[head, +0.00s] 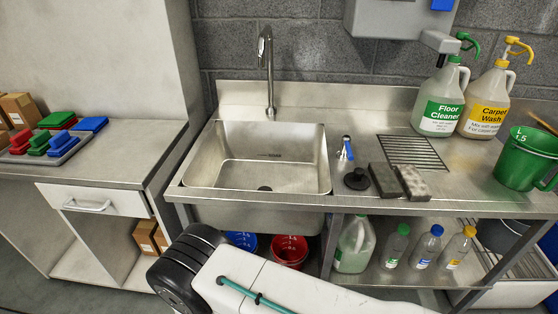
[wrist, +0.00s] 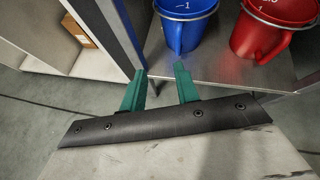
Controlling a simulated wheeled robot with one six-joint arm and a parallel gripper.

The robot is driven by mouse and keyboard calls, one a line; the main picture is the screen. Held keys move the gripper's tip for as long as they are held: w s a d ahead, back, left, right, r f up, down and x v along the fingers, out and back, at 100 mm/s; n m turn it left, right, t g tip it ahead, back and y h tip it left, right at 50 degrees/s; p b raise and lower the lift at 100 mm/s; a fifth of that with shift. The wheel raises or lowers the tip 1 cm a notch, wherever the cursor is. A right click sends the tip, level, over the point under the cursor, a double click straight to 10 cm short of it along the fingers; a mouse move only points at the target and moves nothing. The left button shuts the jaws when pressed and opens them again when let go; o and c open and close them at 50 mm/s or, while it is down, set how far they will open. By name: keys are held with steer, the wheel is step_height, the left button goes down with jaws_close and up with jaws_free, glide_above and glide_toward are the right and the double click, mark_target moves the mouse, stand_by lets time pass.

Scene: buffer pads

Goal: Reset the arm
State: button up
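My gripper (wrist: 162,82) shows in the wrist view with its two green fingers apart and nothing between them. It points toward the lower shelf under the sink, close to a blue bucket (wrist: 186,30) and left of a red bucket (wrist: 268,32). I cannot tell whether a finger touches the shelf edge. In the head view my white and black arm crosses the lower middle, in front of the sink unit, and the gripper is out of sight there.
A steel sink (head: 257,165) is above the shelf. Its counter holds spray jugs (head: 440,100), dark pads (head: 411,182) and a green measuring jug (head: 524,160). Bottles (head: 397,247) stand on the lower shelf. A cabinet (head: 95,202) with colored pads on top is at left. Grey floor is open beside it.

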steer(key=w+d+r+m+g+h, duration=0.1)
steer(key=d+r+m+g+h, duration=0.4)
steer(key=d+r+m, duration=0.8)
steer(key=w+d+r+m+g+h, duration=0.1)
steer(key=d+r+m+g+h, duration=0.2)
steer(key=d+r+m+h, duration=1)
steer(key=s+d+r+m+g+y, duration=0.1)
steer(key=s+d+r+m+y, duration=0.3)
steer(key=r, duration=0.8)
steer(key=s+d+r+m+y, duration=0.4)
steer(key=s+d+r+y, duration=0.2)
steer(key=s+d+r, duration=0.3)
steer(key=s+d+r+m+g+y, duration=0.1)
steer(key=s+d+r+m+y, duration=0.3)
steer(key=r, duration=1.1)
steer(key=s+d+y, duration=0.2)
steer(key=s+d, duration=0.1)
steer(key=s, duration=0.1)
steer(key=shift+s+d+r+m+g, duration=0.2)
steer(key=shift+s+m+g, duration=0.1)
steer(key=shift+m, duration=0.1)
